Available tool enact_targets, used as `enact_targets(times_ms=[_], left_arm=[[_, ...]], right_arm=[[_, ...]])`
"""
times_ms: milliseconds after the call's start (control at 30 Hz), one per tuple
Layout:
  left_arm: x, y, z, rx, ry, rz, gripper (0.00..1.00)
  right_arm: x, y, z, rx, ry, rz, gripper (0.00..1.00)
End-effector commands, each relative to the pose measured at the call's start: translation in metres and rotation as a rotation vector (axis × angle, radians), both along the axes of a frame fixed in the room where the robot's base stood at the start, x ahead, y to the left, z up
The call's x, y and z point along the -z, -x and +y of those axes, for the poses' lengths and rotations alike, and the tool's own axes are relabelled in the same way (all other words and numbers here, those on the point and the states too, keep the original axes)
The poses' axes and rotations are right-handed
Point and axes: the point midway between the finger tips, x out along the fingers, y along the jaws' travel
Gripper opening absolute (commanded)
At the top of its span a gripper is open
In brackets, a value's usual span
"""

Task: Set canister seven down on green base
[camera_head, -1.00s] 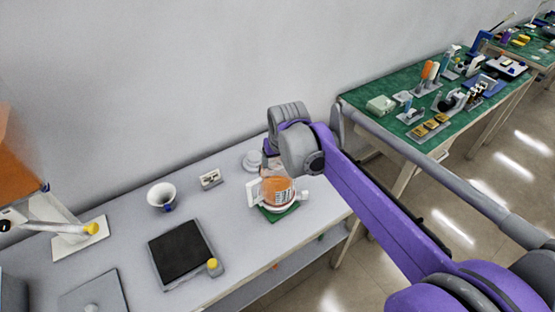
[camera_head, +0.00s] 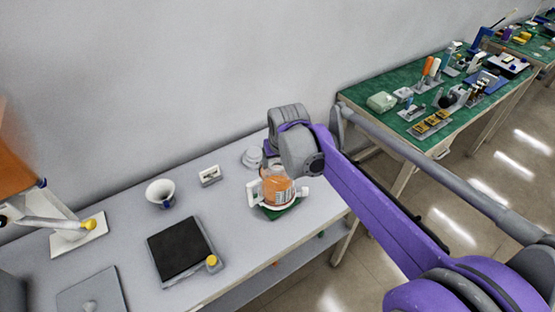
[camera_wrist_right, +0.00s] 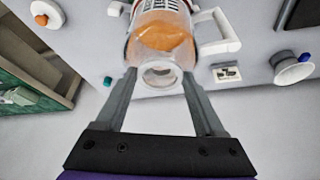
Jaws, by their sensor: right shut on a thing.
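The canister (camera_head: 277,189) is a clear bottle with orange contents, a printed label and white handles. In the head view it is directly over the green base (camera_head: 283,213), which it partly covers. I cannot tell whether it touches the base. My right gripper (camera_wrist_right: 160,78) is shut on the canister near its narrow clear end, which shows between the fingers in the right wrist view. In the head view my purple and grey right arm comes in from the right, and the fingers are mostly hidden. I cannot read a number on the canister. My left gripper is not in view.
A white funnel-like cup (camera_head: 160,193), a small white block (camera_head: 210,176), a black-topped plate (camera_head: 181,250) and a round white piece (camera_head: 252,158) stand on the grey bench. A green-topped table (camera_head: 390,84) with several items is at the right.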

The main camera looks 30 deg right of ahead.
Motion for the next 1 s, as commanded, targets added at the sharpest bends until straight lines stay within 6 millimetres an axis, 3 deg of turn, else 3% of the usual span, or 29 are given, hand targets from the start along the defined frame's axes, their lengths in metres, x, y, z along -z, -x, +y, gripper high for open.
enact_targets(times_ms=[400, 433, 567, 867, 1000], left_arm=[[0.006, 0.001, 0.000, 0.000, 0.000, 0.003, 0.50], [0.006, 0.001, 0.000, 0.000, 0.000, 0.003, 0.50], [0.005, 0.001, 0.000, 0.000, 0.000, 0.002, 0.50], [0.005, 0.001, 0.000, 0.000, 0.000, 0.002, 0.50], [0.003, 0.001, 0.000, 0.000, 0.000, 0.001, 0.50]], right_arm=[[0.008, 0.000, 0.000, 0.000, 0.000, -0.001, 0.00], [0.008, 0.000, 0.000, 0.000, 0.000, -0.001, 0.75], [0.008, 0.000, 0.000, 0.000, 0.000, -0.001, 0.98], [0.006, 0.001, 0.000, 0.000, 0.000, 0.000, 1.00], [-0.010, 0.007, 0.002, 0.000, 0.000, 0.000, 1.00]])
